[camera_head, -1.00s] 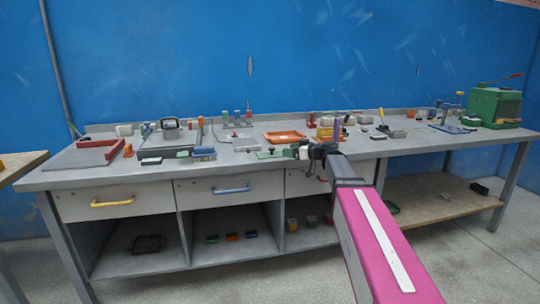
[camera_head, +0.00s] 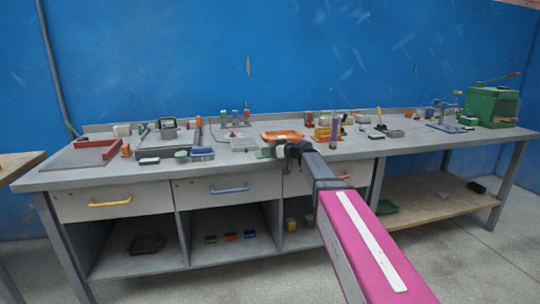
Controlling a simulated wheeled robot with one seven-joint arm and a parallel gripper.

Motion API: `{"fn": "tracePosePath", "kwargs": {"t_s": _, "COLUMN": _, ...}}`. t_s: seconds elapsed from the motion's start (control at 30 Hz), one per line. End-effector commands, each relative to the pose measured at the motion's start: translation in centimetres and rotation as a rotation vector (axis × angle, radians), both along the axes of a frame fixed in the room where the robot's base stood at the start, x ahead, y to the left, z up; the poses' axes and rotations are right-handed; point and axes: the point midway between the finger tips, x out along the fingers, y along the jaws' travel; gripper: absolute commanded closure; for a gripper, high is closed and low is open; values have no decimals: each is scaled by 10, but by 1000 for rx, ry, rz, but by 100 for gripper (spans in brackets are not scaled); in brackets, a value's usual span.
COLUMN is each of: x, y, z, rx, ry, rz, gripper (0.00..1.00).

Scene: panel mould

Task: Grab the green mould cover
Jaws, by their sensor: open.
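A flat green piece, which looks like the green mould cover (camera_head: 262,154), lies on the workbench in front of the orange tray. Only a small part of it shows, at the left of my gripper. My gripper (camera_head: 270,151) is open at the end of my pink arm, low over the bench top and right at the green piece. The fingers and my wrist hide most of the piece. I cannot tell whether the fingers touch it or stand around it.
An orange tray (camera_head: 282,136) lies just behind my gripper. A blue-handled brush (camera_head: 202,153) and a small green item (camera_head: 181,155) lie to the left. Yellow blocks and a purple cylinder (camera_head: 335,129) stand to the right. The workbench (camera_head: 226,168) has bare room at its front edge.

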Motion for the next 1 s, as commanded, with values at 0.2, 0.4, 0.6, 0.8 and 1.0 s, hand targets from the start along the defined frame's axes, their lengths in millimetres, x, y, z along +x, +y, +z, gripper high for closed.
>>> {"fn": "tracePosePath", "kwargs": {"t_s": 0.2, "x": -1, "y": -1, "z": 0, "rx": 0, "ry": 0, "rz": 0, "gripper": 64}}
{"fn": "tracePosePath", "kwargs": {"t_s": 0.4, "x": -1, "y": -1, "z": 0, "rx": 0, "ry": 0, "rz": 0, "gripper": 92}}
{"fn": "tracePosePath", "kwargs": {"t_s": 0.6, "x": -1, "y": -1, "z": 0, "rx": 0, "ry": 0, "rz": 0, "gripper": 92}}
{"fn": "tracePosePath", "kwargs": {"t_s": 0.8, "x": -4, "y": -6, "z": 2, "rx": 0, "ry": 0, "rz": -1, "gripper": 92}}
{"fn": "tracePosePath", "kwargs": {"t_s": 1.0, "x": -17, "y": -28, "z": 2, "rx": 0, "ry": 0, "rz": -2, "gripper": 92}}
